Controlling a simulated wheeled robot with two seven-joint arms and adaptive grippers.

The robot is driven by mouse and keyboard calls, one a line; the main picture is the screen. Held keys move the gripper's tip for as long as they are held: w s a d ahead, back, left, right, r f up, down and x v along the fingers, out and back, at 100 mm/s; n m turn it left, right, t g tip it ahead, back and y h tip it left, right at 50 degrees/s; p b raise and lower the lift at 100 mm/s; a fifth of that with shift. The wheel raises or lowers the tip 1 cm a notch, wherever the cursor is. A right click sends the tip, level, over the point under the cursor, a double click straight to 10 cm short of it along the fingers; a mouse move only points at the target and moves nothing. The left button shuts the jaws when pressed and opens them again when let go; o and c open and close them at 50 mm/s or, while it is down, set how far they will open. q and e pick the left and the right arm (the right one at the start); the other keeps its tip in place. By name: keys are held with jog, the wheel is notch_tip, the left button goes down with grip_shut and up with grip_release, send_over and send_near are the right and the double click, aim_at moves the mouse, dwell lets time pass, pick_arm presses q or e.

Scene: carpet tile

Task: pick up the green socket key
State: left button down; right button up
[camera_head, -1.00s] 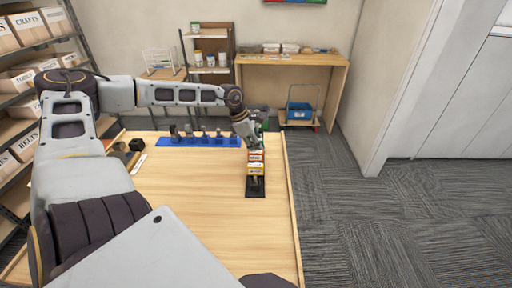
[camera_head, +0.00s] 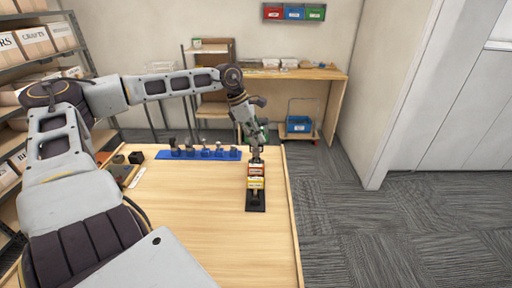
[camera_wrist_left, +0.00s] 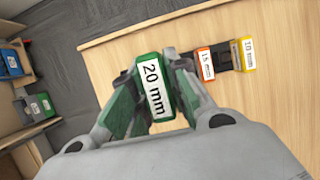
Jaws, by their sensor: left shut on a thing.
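The green socket key (camera_wrist_left: 154,88), with a white "20 mm" label, sits between the fingers of my left gripper (camera_wrist_left: 154,100) in the left wrist view. The gripper is shut on it. In the head view my left gripper (camera_head: 256,152) is over the far end of a black rack (camera_head: 255,207) on the table; the key is hard to make out there. The rack holds an orange-red key labelled "15 mm" (camera_wrist_left: 206,63) and a yellow key labelled "10 mm" (camera_wrist_left: 245,55). My right gripper is not in view.
A blue strip with several dark pieces (camera_head: 205,153) lies at the table's far edge. A black block (camera_head: 136,157) is at the left. The wooden table (camera_head: 200,200) is clear in front. A trolley with a blue bin (camera_head: 298,124) stands beyond.

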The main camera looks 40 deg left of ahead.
pick_arm(q)
notch_tip(320, 180, up, 7)
dwell(0.3)
dwell(0.6)
